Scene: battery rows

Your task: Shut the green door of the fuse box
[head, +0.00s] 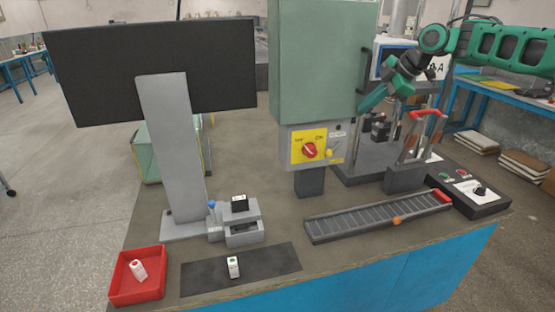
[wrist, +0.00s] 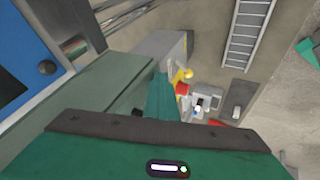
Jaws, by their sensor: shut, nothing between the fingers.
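The fuse box's green door (head: 322,60) is the large pale green panel in the head view, above a grey section with a yellow switch plate (head: 309,147). A dark handle (head: 364,72) is at the panel's right edge. I cannot tell whether the door is fully shut or slightly ajar. My gripper (head: 368,104) is shut and empty beside the door's lower right edge; whether it touches is unclear. In the wrist view, the shut gripper (wrist: 160,94) is beside a grey-green panel (wrist: 90,95), with the yellow switch plate beyond it.
A black monitor (head: 150,70) stands to the left. A red tray (head: 137,275) and a dark mat (head: 240,268) lie at the front left. A slatted track (head: 375,215), a red-handled lever (head: 415,145) and a button box (head: 468,190) occupy the right side.

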